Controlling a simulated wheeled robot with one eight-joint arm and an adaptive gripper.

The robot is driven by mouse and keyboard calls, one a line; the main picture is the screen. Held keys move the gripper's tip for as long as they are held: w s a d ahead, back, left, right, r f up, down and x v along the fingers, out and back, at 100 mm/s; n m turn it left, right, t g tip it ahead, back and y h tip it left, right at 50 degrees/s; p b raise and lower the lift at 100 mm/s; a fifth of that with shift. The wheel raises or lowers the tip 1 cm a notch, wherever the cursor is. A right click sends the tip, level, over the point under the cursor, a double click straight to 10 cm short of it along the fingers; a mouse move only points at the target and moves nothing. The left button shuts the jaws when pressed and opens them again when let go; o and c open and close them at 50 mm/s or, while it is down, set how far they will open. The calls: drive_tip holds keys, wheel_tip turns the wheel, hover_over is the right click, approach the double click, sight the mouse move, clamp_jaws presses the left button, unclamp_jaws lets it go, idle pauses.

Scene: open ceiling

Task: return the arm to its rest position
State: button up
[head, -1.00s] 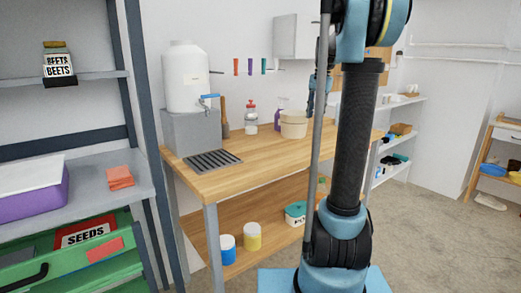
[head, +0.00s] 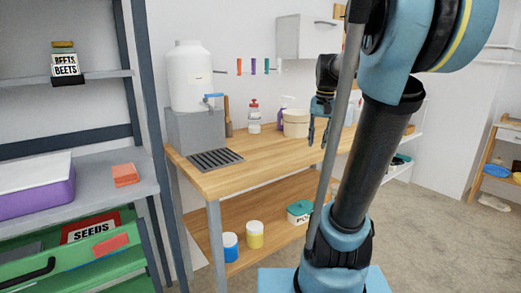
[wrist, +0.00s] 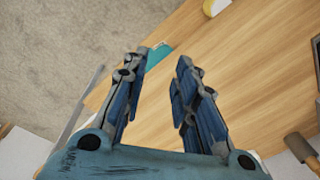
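My gripper (head: 318,130) hangs in front of the right part of the wooden workbench (head: 265,155) in the head view, partly behind my own arm. In the wrist view my gripper (wrist: 160,85) shows two blue fingers spread apart with nothing between them, so it is open and empty. Behind the fingers lie the bench's wood surface (wrist: 245,65) and the concrete floor (wrist: 70,50). A teal thing (wrist: 158,56) shows partly behind the left finger.
A shelf rack (head: 140,100) with an open green drawer (head: 90,250) is at the left. Floor (head: 440,235) at the right is clear.

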drive_tip(key=s+a+f+n+t, duration=0.1)
drive_tip(key=s+f+n, duration=0.3)
drive_tip(key=s+f, duration=1.5)
drive_tip(key=shift+a+t+h, duration=0.3)
drive_tip(key=shift+a+h, duration=0.1)
drive_tip(key=shift+a, duration=0.1)
drive_tip(key=shift+f, duration=0.1)
drive_tip(key=shift+w+f, duration=0.2)
drive_tip(key=shift+w, duration=0.25)
